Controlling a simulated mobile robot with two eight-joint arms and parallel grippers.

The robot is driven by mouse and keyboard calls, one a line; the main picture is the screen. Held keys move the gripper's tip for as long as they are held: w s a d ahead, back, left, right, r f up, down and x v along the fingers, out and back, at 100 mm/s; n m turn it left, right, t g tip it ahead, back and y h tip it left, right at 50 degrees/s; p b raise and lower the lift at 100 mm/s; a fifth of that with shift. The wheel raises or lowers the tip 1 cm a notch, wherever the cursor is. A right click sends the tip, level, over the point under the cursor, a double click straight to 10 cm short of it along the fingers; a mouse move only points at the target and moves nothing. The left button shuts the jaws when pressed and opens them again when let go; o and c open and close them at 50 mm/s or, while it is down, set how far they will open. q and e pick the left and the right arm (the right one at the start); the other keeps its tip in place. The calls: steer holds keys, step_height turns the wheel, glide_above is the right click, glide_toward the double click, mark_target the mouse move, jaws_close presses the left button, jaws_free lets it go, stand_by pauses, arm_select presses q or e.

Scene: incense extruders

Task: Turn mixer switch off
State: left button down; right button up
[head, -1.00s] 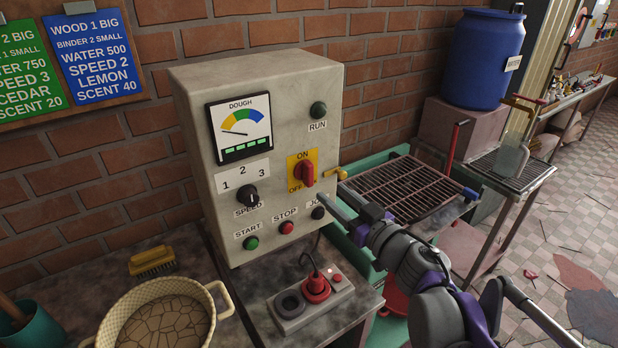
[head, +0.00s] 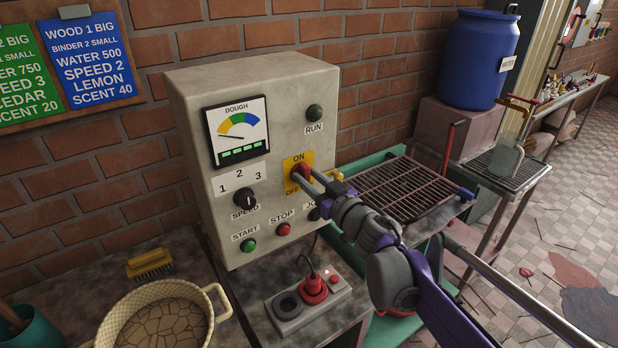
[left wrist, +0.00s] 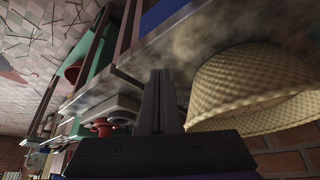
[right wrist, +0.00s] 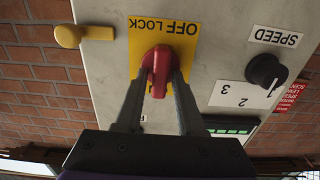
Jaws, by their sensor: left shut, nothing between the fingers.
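The mixer switch is a red knob (head: 302,173) on a yellow ON/OFF plate (head: 297,160) on the front of the grey control box (head: 190,110). My right gripper (head: 308,181) is at the knob, its arm coming from the lower right. In the right wrist view the picture is upside down, and the red knob (right wrist: 157,70) stands between the two fingertips. I cannot tell whether the fingers press on it. The yellow plate there reads OFF LOCK.
The box also carries a speed knob (head: 244,197), a green start button (head: 248,245) and a red stop button (head: 283,229). A yellow handle (head: 337,175) sticks out at its right side. A pendant (head: 310,295) and a woven basket (head: 215,300) stand in front.

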jaws_close()
steer(key=n, duration=0.3)
steer(key=shift+n, duration=0.4)
steer(key=n, duration=0.3)
steer(key=shift+s+a, duration=0.1)
steer(key=shift+a, duration=0.05)
arm_select(q)
steer(key=shift+w+r+p, duration=0.1)
steer(key=shift+r+p, duration=0.25)
steer(key=shift+r, duration=0.05)
steer(key=shift+w+r+p, duration=0.1)
steer(key=shift+r+p, duration=0.3)
steer(key=shift+r, duration=0.1)
arm_select(e)
steer(key=shift+a+f+n, duration=0.1)
steer(key=shift+f+n, duration=0.05)
steer(key=shift+n, duration=2.65)
steer(key=shift+f+n, duration=0.15)
steer(key=shift+n, duration=2.65)
steer(key=shift+o, duration=1.6)
jaws_free()
steer(key=shift+s, duration=0.1)
